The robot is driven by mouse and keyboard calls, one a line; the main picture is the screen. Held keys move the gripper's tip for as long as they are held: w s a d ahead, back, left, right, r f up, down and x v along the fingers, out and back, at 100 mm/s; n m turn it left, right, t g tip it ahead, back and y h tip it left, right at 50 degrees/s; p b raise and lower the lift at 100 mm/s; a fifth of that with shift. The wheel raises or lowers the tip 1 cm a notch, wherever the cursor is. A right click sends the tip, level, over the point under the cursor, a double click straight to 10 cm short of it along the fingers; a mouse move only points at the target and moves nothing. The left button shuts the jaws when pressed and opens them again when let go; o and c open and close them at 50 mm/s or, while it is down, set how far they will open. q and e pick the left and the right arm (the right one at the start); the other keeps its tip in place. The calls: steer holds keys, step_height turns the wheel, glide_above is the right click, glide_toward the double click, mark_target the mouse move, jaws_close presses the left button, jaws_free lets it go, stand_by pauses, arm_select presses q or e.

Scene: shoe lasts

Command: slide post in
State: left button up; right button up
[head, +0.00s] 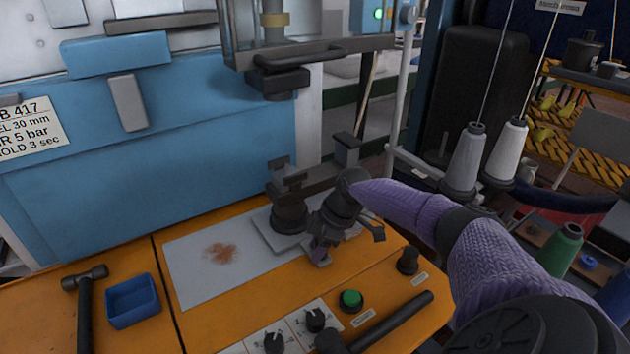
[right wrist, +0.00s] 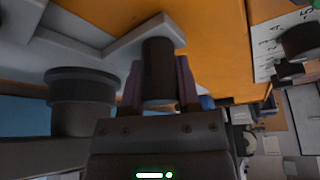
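My right gripper (head: 320,252) reaches in from the right in the head view, pointing down beside the dark fixture (head: 290,215) on the press table. In the right wrist view, the purple fingers of my right gripper (right wrist: 158,85) flank a dark cylindrical post (right wrist: 158,70) and appear shut on it. The post's far end overlaps the corner of a light grey plate (right wrist: 118,40); I cannot tell whether they touch. A dark flanged round part (right wrist: 80,88) of the fixture stands left of the post. In the head view my gripper mostly hides the post. My left gripper is not in view.
A pale sheet (head: 195,275) with a rusty stain lies on the orange table. A blue bin (head: 132,300) and a hammer (head: 84,290) lie at left. A green button (head: 351,300) and knobs (head: 315,319) are in front. The press head (head: 278,80) hangs above.

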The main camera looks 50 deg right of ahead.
steer(key=o, duration=0.4)
steer(key=shift+d, duration=0.25)
steer(key=p+v, duration=0.3)
steer(key=v, duration=0.7)
steer(key=shift+f, duration=0.1)
